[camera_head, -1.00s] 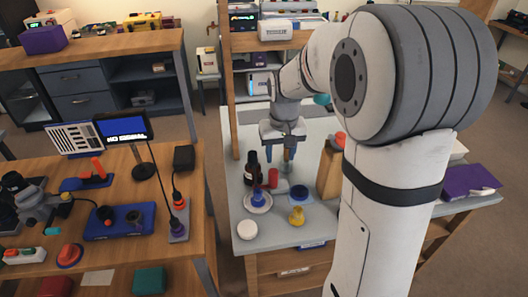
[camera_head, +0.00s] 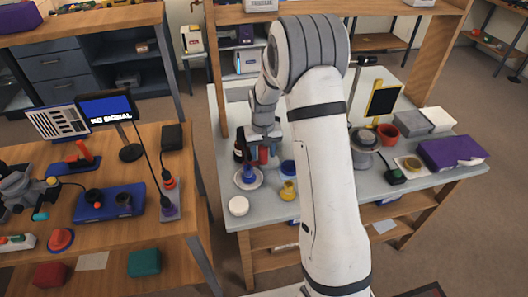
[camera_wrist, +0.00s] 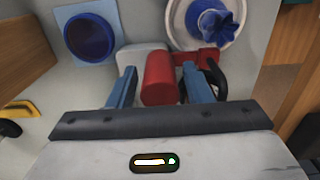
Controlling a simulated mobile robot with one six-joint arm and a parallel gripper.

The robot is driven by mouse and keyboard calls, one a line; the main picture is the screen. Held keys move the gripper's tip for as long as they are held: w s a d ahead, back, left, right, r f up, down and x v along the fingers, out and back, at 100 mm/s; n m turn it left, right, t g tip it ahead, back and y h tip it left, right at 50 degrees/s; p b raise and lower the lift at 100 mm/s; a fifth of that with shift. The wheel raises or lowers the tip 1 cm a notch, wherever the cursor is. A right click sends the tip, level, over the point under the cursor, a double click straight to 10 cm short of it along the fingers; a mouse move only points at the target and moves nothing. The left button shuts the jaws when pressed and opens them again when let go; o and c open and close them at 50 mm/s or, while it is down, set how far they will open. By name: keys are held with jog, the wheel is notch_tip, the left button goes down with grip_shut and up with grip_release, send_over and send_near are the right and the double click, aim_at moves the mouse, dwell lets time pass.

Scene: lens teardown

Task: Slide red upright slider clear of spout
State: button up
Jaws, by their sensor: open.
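The red upright slider (camera_wrist: 160,78) is a red cylinder in the wrist view, standing between the two blue fingers of my gripper (camera_wrist: 158,88). The fingers are open, one on each side of it; a small gap shows at the left, and the right finger is very near it. In the head view the slider (camera_head: 263,155) shows just below my gripper (camera_head: 264,143), next to a dark bottle (camera_head: 240,150). A red part (camera_wrist: 205,56) with a black curved piece lies right beside the slider. I cannot make out the spout clearly.
A white plate with a blue fluted piece (camera_head: 248,175) and a blue round dish (camera_wrist: 88,37) on a pale blue square sit close by. A yellow flask (camera_head: 287,191) and a white disc (camera_head: 238,206) stand nearer the table's front. A purple box (camera_head: 452,152) lies at right.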

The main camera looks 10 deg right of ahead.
jog(key=shift+f, duration=0.25)
grip_shut()
dwell(0.3)
